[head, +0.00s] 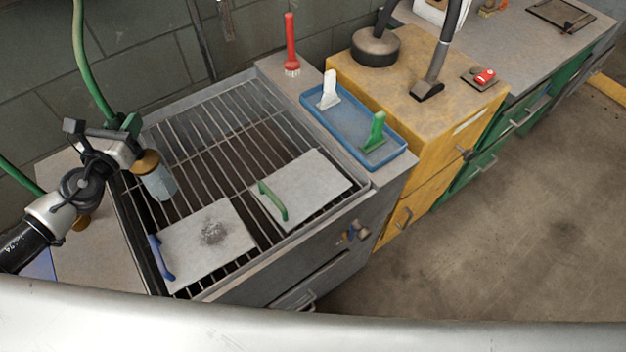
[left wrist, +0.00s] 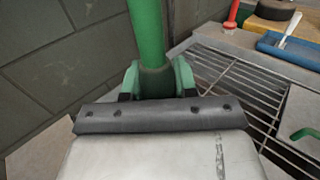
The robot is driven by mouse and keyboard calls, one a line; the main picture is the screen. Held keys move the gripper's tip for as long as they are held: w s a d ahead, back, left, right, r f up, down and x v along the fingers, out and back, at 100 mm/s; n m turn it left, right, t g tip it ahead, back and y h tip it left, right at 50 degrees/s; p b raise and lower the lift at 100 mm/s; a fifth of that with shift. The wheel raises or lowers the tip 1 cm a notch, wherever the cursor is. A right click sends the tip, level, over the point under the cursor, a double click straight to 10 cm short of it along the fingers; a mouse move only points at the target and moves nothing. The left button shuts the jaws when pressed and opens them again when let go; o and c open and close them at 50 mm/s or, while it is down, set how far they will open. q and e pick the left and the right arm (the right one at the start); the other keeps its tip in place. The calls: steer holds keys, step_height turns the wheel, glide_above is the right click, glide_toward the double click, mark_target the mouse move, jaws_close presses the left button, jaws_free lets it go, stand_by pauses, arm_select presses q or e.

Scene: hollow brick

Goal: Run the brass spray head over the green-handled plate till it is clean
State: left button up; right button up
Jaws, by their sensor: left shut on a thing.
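The green-handled plate (head: 310,187) lies flat on the wire rack, right of the blue-handled plate (head: 190,250). Its pale face shows no dark mark in the head view. Its edge and green handle (left wrist: 305,132) show at the right of the left wrist view. My left gripper (head: 124,135) is shut on the green spray handle (left wrist: 147,40), left of both plates. The brass spray head (head: 147,162) points down over the rack's left part, with a pale bluish cone (head: 161,184) below it. It is not over the green-handled plate. My right gripper is out of view.
The blue-handled plate has a dark speckled smudge (head: 213,231). A blue tray (head: 345,140) with a white brush and a green brush stands right of the rack. A red-handled brush (head: 291,50) stands behind. A yellow cabinet (head: 400,85) is farther right.

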arm_select(q)
steer(key=w+a+b, duration=0.5)
steer(key=w+a, duration=0.1)
steer(key=w, duration=0.1)
stand_by(0.4)
